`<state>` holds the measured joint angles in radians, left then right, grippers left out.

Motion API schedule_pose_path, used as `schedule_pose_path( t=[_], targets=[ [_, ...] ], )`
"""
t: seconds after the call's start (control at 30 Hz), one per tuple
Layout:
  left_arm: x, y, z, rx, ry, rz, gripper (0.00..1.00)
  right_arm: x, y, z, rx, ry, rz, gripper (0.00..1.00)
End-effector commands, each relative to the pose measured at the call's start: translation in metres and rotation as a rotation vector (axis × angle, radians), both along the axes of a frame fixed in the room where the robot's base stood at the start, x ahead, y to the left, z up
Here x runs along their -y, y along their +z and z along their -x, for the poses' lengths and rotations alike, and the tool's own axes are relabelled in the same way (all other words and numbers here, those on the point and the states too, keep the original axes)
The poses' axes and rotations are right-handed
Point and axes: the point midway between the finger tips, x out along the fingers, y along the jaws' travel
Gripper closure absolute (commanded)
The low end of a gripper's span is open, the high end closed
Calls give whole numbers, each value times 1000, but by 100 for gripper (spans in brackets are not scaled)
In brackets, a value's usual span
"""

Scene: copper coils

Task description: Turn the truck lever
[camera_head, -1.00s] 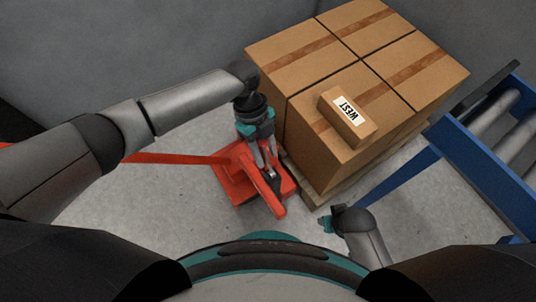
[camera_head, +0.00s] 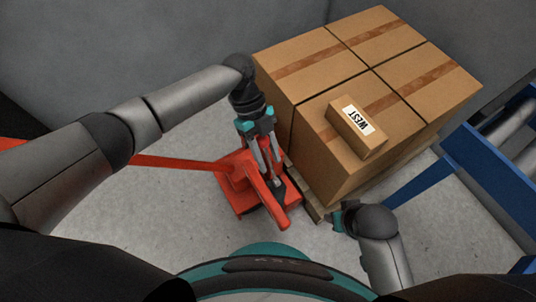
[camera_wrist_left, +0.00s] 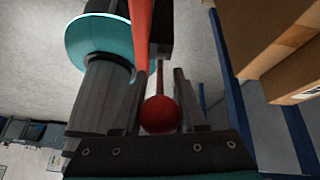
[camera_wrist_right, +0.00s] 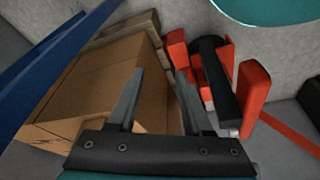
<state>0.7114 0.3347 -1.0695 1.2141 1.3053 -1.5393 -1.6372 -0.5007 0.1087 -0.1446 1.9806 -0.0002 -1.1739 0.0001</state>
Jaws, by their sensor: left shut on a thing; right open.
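The red truck (camera_head: 236,178) stands on the floor, left of the pallet of boxes; its long red bar (camera_head: 175,162) runs off to the left. My left gripper (camera_head: 268,160) reaches down over the truck from above. In the left wrist view, its fingers (camera_wrist_left: 158,100) are shut around the truck lever's red ball knob (camera_wrist_left: 160,114). In the head view the arm and fingers hide the knob. My right gripper (camera_wrist_right: 157,85) is open and empty, low in front of the boxes. The truck also shows in the right wrist view (camera_wrist_right: 253,92).
Large taped cartons (camera_head: 340,150) stand on a wooden pallet (camera_head: 310,204) close to the truck's right. A small box labelled WEST (camera_head: 356,127) lies on top. A blue-framed roller conveyor (camera_head: 485,165) is at the right. Floor left and in front of the truck is bare.

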Motion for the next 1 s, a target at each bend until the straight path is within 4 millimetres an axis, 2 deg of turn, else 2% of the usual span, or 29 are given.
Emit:
schedule_pose_path(
  t=[0.13,0.17,0.4,0.67,0.8,1.0],
  targets=[
    [0,-1,-1,1,4,-1,100,0,0,0,0,0,0,50],
    [-1,-1,-1,1,4,-1,56,0,0,0,0,0,0,50],
    [-1,-1,-1,2,3,-2,29,0,0,0,0,0,0,50],
    [-1,0,-1,2,3,-2,29,0,0,0,0,0,-1,50],
    [-3,8,-4,2,3,-2,29,0,1,0,2,0,-1,50],
    [-12,34,-17,4,5,-2,29,2,-23,12,-41,1,6,50]
  ],
)
